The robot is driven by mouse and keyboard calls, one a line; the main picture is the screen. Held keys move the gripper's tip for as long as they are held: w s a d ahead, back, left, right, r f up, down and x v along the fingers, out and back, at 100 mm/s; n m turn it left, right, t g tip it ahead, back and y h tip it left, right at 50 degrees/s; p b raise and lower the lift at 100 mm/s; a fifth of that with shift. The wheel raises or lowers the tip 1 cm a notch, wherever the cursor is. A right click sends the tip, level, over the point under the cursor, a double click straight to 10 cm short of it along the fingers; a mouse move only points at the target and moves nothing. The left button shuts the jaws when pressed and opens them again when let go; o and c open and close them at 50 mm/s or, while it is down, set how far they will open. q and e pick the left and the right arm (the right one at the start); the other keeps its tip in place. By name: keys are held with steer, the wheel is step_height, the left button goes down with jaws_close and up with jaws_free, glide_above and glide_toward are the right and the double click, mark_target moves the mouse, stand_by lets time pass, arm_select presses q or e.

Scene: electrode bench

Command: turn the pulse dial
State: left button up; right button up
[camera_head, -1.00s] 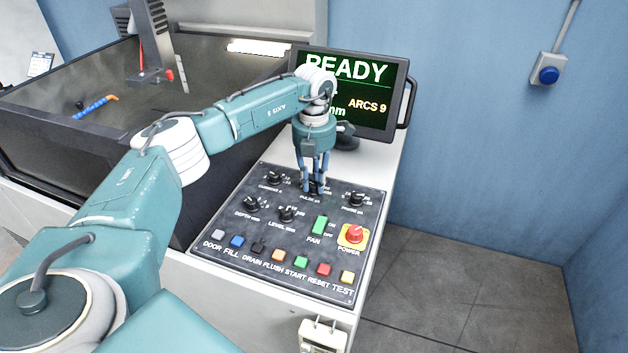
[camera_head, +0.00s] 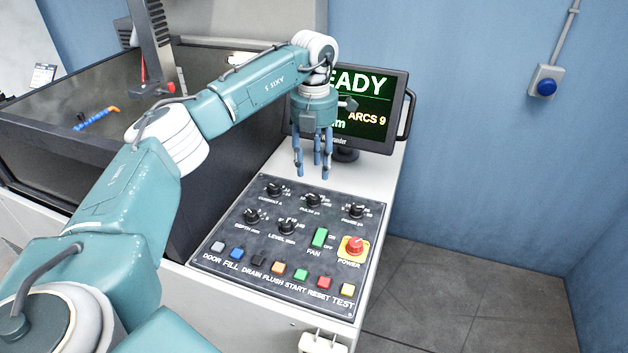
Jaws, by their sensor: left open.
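The pulse dial (camera_head: 312,199) is a black knob in the middle of the top row on the dark control panel (camera_head: 226,226). It shows uncovered, with its label below it. My left gripper (camera_head: 313,172) is open and empty. Its blue fingers point down above the panel's far edge, a little beyond the pulse dial and apart from it. My right gripper does not show.
Other dials flank the pulse dial: current (camera_head: 274,188), pause (camera_head: 356,210), depth (camera_head: 250,215) and level (camera_head: 287,226). A green fan switch (camera_head: 319,237), a red power button (camera_head: 354,245) and a row of coloured buttons lie nearer. The monitor (camera_head: 372,117) stands close behind my gripper.

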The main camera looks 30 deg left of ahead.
arm_select(q)
step_height(320, 180, up, 3)
steer(key=shift+f, duration=0.1)
stand_by(0.6)
